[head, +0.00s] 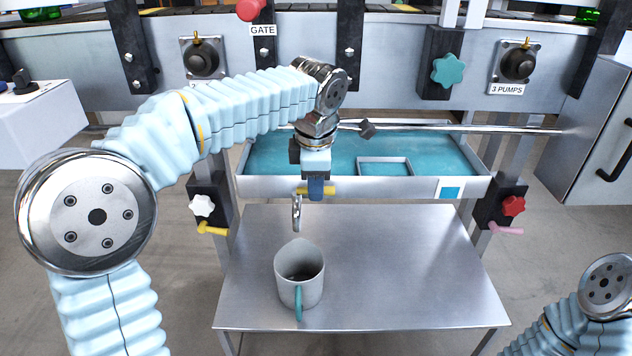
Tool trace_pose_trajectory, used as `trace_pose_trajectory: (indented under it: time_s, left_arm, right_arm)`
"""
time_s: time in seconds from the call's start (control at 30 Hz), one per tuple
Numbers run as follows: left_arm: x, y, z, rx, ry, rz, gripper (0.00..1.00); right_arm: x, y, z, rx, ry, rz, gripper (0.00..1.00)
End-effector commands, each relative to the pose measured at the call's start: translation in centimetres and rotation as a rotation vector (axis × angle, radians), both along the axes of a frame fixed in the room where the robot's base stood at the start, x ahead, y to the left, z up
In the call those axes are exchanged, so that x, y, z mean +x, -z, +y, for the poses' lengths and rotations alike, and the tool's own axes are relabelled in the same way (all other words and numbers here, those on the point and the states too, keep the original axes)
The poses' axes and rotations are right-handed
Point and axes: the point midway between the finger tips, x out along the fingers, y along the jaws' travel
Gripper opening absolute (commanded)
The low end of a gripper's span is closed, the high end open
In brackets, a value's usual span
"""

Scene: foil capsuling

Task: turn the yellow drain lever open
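The yellow drain lever (330,190) is a short bar at the front wall of the teal-filled tray, lying across the picture. A curved metal spout (297,212) hangs below its left end. My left gripper (316,188) points down at the lever; its dark blue finger covers the lever's middle, and yellow shows on both sides. I see the fingers edge-on, so I cannot tell whether they are closed on it. A grey mug (299,283) with a teal handle stands upright on the metal table, below the spout. My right gripper is out of view.
The tray (408,187) holds teal liquid. The metal table (400,270) is clear right of the mug. Posts carry a white knob with another yellow lever (212,230) at left and a red knob (513,205) with a pink lever at right. A grey cabinet (603,130) stands far right.

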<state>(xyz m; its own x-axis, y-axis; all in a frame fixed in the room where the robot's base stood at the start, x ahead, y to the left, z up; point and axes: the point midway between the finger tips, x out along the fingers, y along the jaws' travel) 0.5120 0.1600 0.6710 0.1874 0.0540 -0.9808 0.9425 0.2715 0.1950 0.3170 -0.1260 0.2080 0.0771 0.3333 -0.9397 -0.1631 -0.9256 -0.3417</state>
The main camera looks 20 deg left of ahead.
Motion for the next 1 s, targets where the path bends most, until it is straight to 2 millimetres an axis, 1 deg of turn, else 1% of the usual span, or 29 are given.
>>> trace_pose_trajectory:
  time_s: [0.03,0.17,0.2,0.67,0.87,1.0]
  left_arm:
    - [0.0,-0.01,-0.01,0.0,0.0,0.0,0.22]
    - [0.0,-0.02,-0.01,0.0,0.0,0.0,0.02]
    - [0.0,-0.02,-0.01,0.0,0.0,0.0,0.0]
    - [-0.1,-0.08,-0.03,-0.001,0.023,0.0,0.0]
    - [-0.45,-0.13,-0.06,-0.001,0.105,0.001,0.0]
    - [-0.85,-0.21,-0.04,0.0,0.208,0.0,0.0]
  right_arm:
    - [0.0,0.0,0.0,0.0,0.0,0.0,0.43]
    - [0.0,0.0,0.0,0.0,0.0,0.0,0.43]
    - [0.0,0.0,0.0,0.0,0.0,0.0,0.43]
    - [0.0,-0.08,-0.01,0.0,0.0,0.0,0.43]
    - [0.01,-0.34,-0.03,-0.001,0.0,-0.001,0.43]
    - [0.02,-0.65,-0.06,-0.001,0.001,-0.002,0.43]
